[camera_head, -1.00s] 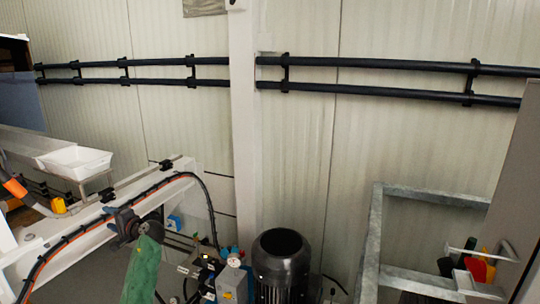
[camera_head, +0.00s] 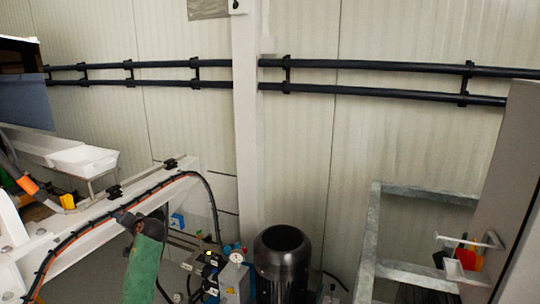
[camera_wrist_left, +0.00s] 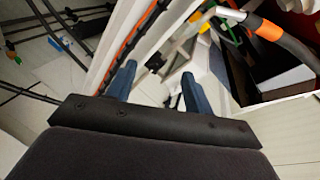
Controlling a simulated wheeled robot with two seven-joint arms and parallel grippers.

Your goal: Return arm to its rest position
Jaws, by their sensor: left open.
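My left arm, in a green sleeve (camera_head: 144,268), rises from the bottom edge in the head view. Its dark gripper (camera_head: 125,217) is at the top of the sleeve, in front of the white beam, and looks small and foreshortened there. In the left wrist view the two blue fingers (camera_wrist_left: 158,84) stand apart with nothing held between them. The white beam and its orange-and-black cables (camera_wrist_left: 124,42) lie beyond the fingers; I cannot tell the exact gap. My right gripper is in neither view.
A white beam (camera_head: 95,222) with cables crosses the lower left. A white tray (camera_head: 82,159) sits behind it. A black motor (camera_head: 282,256) and pump fittings stand at bottom centre. A grey metal frame (camera_head: 372,240) and cabinet (camera_head: 505,180) are at right. Black pipes (camera_head: 385,65) run along the wall.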

